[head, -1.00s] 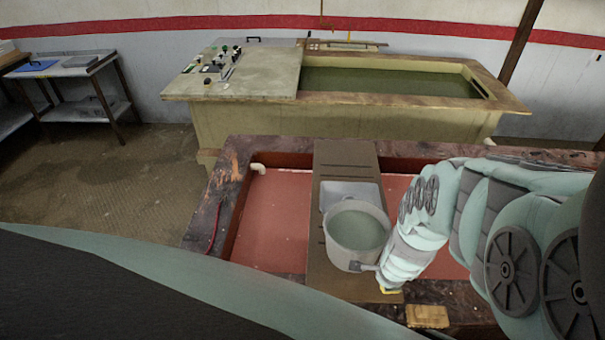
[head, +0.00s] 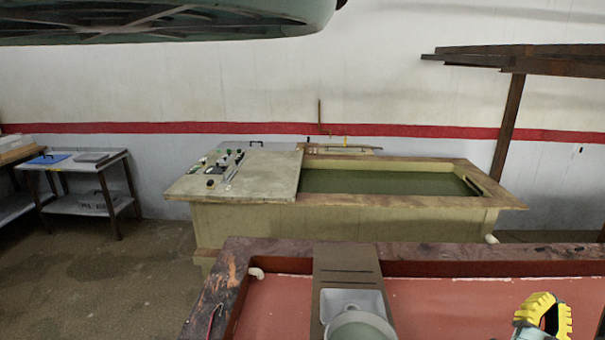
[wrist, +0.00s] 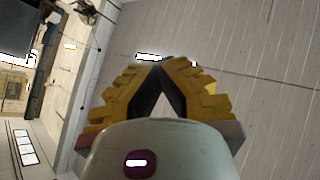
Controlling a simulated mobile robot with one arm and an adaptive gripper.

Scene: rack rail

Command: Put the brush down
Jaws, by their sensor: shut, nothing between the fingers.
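My gripper (head: 543,310) is raised at the lower right of the head view, above the red basin. Its yellow fingers point up, and the wrist view shows their tips (wrist: 162,64) meeting with nothing between them. I cannot make out a brush in either current view. A grey pot (head: 358,331) stands on the brown board (head: 346,262) across the basin, to the left of my gripper. Its lower part is cut off by the frame edge.
A white tray (head: 368,299) sits behind the pot on the board. The red basin (head: 285,305) has a worn dark rim (head: 245,247). Behind it stands a tank (head: 385,182) of green liquid with a control panel. A metal table (head: 85,167) is at the left.

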